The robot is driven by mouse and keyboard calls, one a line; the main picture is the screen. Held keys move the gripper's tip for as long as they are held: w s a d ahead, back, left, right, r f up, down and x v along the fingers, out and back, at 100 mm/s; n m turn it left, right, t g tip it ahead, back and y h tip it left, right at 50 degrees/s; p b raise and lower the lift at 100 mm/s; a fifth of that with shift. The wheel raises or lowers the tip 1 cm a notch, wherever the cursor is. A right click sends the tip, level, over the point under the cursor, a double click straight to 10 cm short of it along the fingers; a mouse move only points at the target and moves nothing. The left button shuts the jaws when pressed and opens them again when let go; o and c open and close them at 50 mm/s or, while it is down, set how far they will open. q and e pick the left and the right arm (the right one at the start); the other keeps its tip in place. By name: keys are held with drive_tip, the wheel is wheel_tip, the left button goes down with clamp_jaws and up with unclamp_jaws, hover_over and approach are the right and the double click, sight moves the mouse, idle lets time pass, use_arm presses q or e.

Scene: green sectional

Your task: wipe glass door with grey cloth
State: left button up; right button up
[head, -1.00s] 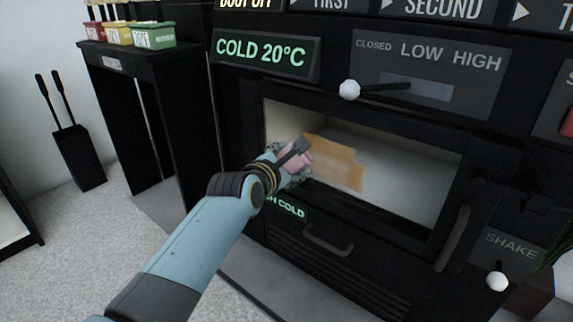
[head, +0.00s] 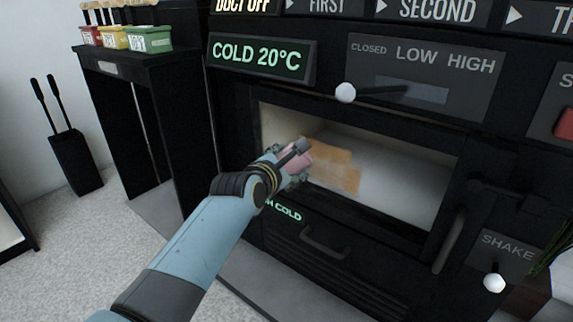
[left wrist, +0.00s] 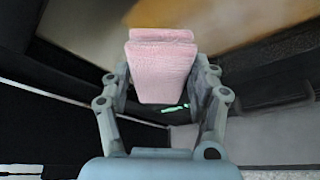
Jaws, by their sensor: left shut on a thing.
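The glass door (head: 405,180) is the wide pane in the front of a black oven-like unit. A brown-orange smear (head: 338,172) covers its left-centre part, and the rest of the pane looks fairly clear. My left gripper (head: 299,150) is at the smear's left edge, shut on a folded cloth (head: 293,161). The cloth looks pink, not grey. In the left wrist view the cloth (left wrist: 162,70) sits between both fingers, with the blurred smear (left wrist: 190,22) beyond it. I cannot tell whether the cloth touches the glass. My right gripper is not in view.
A lever with a white knob (head: 345,92) sticks out above the pane. A door handle (head: 450,240) stands at its right and a drawer handle (head: 324,242) below. A black stand (head: 150,70) with coloured boxes is at the left.

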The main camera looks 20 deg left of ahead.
use_arm(q)
drive_tip(key=shift+w+d, duration=0.15)
drive_tip(key=shift+w, duration=0.2)
